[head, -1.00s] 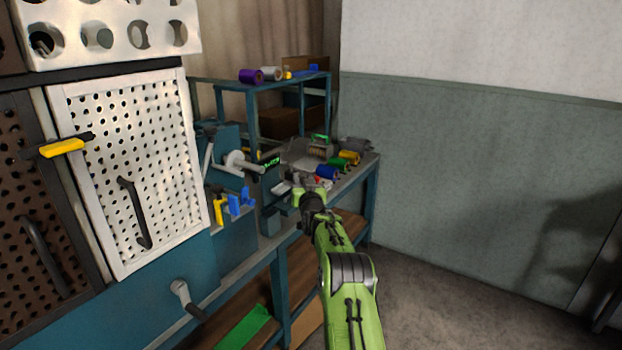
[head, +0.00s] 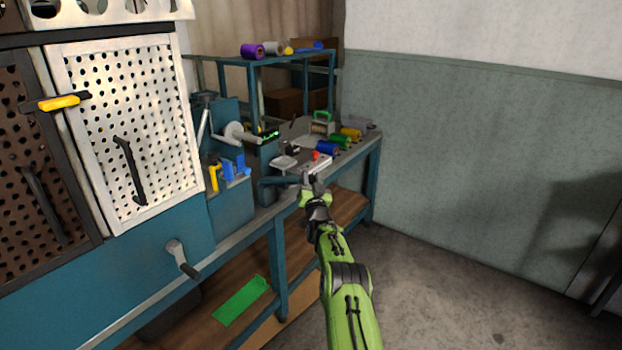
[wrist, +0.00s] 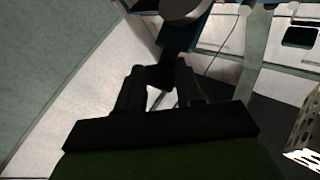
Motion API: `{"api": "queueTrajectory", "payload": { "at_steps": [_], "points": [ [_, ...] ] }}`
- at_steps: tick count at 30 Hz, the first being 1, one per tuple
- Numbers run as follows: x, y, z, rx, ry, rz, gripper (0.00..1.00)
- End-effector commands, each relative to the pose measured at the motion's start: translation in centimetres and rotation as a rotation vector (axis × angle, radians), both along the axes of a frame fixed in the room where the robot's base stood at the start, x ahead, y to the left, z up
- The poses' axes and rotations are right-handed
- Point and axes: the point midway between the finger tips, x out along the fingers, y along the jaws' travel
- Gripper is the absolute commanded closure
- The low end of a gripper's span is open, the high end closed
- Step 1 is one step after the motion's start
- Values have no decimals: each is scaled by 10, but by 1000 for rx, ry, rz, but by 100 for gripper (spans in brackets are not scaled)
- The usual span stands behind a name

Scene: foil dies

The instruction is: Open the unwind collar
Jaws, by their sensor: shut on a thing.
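The unwind machine on the bench has a pale spool-like disc (head: 234,132) on a shaft with a bright green piece (head: 269,135) at its end. I cannot tell for sure which part is the collar. Below it, a dark teal bar (head: 283,181) reaches from the machine's body toward my gripper (head: 313,182). In the wrist view my gripper (wrist: 160,75) is shut on the narrow end of a dark lever (wrist: 176,45). A grey round part (wrist: 182,10) shows just beyond, cut off by the top edge.
Blue and yellow clamps (head: 232,168) sit left of my gripper. A perforated white door (head: 125,130) and a crank handle (head: 181,258) are at the left. The floor to the right is clear.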

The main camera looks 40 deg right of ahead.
Motion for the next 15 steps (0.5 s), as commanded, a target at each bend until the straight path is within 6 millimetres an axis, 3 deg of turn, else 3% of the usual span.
{"api": "queueTrajectory", "payload": {
  "at_steps": [7,8,11,15],
  "points": [
    [-3,-5,3,-9,-2,-13,100],
    [-3,-5,3,-9,-2,-13,59],
    [-2,-4,3,-7,-2,-11,44],
    [-2,-3,2,-5,-2,-6,42]
  ]
}}
